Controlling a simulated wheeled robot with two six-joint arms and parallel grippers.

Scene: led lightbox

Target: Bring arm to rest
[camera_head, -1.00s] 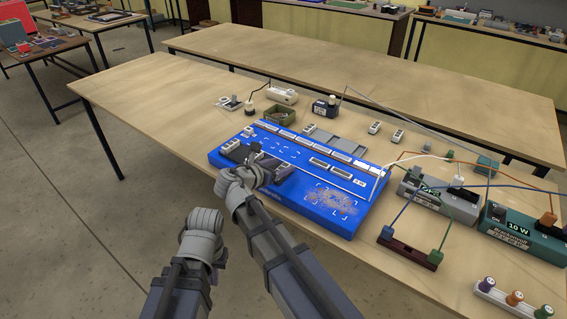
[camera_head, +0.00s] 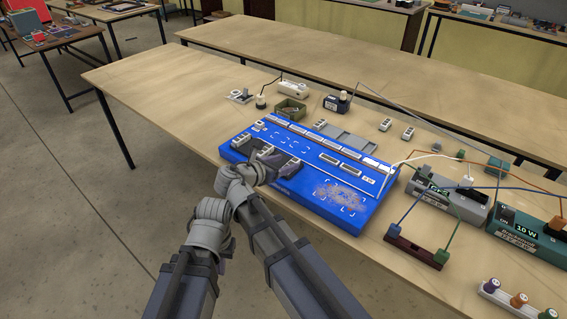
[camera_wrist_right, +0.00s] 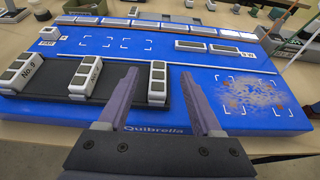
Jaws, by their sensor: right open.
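My right gripper (camera_wrist_right: 163,108) is open and empty in the right wrist view. Its two dark fingers are apart over the front of the blue Quibrella board (camera_wrist_right: 165,65). One finger is near the dark rack (camera_wrist_right: 118,100), which holds light grey blocks such as the one marked No. 9 (camera_wrist_right: 85,76). In the head view the right gripper (camera_head: 262,168) is at the board's front left edge, partly covering the rack. My left wrist is at the lower left, off the table's front edge, beside the right forearm. Its fingers are hidden, so their state cannot be told.
A grey tray (camera_head: 342,140) and an olive bin (camera_head: 291,110) stand behind the board. Wired grey and teal boxes (camera_head: 538,238), a dark red bar (camera_head: 415,251) and coloured knobs (camera_head: 518,300) are at the right. The table's left end (camera_head: 150,75) is clear.

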